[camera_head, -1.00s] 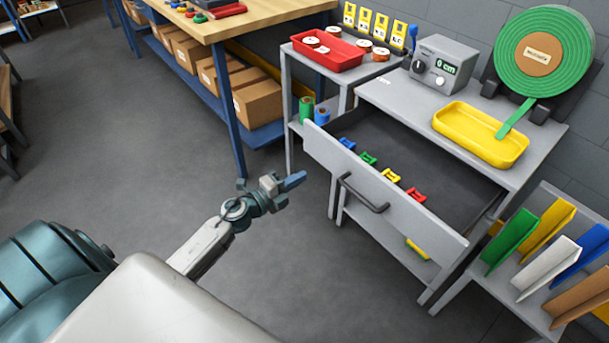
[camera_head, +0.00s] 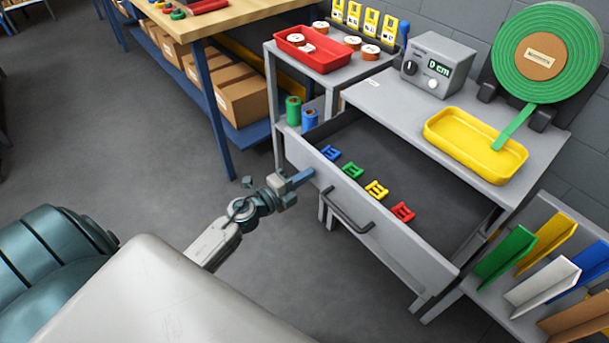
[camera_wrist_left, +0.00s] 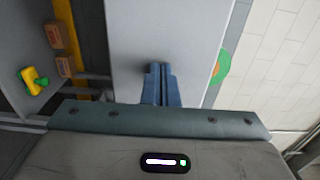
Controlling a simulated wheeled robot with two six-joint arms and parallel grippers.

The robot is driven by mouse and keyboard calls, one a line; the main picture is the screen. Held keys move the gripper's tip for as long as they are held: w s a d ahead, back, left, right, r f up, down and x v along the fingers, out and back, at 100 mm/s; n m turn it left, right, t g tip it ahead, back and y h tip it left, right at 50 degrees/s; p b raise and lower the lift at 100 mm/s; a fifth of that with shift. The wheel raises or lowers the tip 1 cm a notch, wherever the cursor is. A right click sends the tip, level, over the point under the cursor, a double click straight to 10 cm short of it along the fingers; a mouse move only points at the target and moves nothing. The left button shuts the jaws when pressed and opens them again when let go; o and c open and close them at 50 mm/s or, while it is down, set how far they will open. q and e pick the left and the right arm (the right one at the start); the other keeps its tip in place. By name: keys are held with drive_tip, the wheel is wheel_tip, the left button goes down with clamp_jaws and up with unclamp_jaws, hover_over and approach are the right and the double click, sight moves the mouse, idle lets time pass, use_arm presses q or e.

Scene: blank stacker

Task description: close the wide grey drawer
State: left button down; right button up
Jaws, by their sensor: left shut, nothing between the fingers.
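The wide grey drawer (camera_head: 408,250) is pulled out of the grey bench in the head view. Its front has a dark bar handle (camera_head: 348,211). Blue, green, yellow and red small pieces lie inside it along the front. My left gripper (camera_head: 303,177) is shut and empty, its blue fingertips at the left end of the drawer front; I cannot tell whether they touch it. In the left wrist view the shut fingers (camera_wrist_left: 160,75) point at a plain grey surface. My right gripper is not in view.
On the bench top (camera_head: 385,92) stand a grey meter box (camera_head: 438,65), a yellow tray (camera_head: 475,145) and a green reel (camera_head: 543,50). A rack with coloured dividers (camera_head: 540,285) is close on the right. Open floor lies left of the drawer.

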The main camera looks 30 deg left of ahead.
use_arm(q)
drive_tip(key=p, duration=0.2)
approach(335, 156)
drive_tip(key=shift+w+d+r, duration=0.4)
drive_tip(key=shift+d+r, duration=0.15)
drive_tip(key=shift+w+d+r, duration=0.4)
drive_tip(key=shift+d+r, duration=0.1)
drive_tip(key=shift+r, duration=0.1)
drive_tip(key=p+x, duration=0.1)
drive_tip(key=x, duration=0.5)
drive_tip(key=shift+w+f, duration=0.1)
drive_tip(key=shift+w, duration=0.05)
drive_tip(key=x, duration=0.4)
drive_tip(key=shift+d+f, duration=0.1)
drive_tip(key=shift+f, duration=0.05)
drive_tip(key=x, duration=0.5)
drive_tip(key=shift+w+f, duration=0.1)
drive_tip(key=shift+w, duration=0.15)
drive_tip(key=shift+w+d, duration=0.25)
drive_tip(key=shift+w, duration=0.25)
drive_tip(key=shift+r, duration=0.3)
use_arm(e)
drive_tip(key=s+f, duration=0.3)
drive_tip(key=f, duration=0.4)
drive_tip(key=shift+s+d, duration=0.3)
